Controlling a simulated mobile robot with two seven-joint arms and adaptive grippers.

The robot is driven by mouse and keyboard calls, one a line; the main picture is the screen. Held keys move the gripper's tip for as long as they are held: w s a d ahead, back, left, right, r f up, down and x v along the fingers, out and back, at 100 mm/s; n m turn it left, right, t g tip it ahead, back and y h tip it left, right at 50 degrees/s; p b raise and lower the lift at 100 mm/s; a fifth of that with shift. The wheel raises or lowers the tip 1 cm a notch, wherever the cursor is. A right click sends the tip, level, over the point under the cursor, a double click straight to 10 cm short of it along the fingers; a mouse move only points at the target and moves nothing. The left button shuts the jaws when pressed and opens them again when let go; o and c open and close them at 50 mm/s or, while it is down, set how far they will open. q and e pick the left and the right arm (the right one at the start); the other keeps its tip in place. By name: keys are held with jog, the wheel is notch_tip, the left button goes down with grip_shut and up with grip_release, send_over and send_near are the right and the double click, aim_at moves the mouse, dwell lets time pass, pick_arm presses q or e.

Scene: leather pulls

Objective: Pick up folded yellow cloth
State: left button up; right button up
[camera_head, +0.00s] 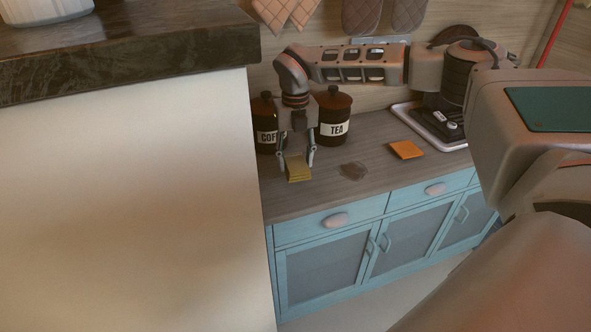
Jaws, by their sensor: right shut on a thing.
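The folded yellow cloth (298,169) is small and olive-yellow, at the left end of the wooden counter in the head view. My right gripper (297,160) points down over it, with a finger on each side, and is shut on the cloth. I cannot tell whether the cloth still touches the counter. My left gripper is not in view.
A coffee canister (266,130) and a tea canister (334,118) stand close behind the gripper. A tray (420,128) is farther right.

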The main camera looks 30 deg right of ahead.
aim_at(295, 161)
notch_tip(295, 161, up, 15)
jog(key=shift+r, duration=0.1)
jog(key=o, duration=0.4)
jog(key=c, duration=0.4)
jog(key=shift+o, duration=0.2)
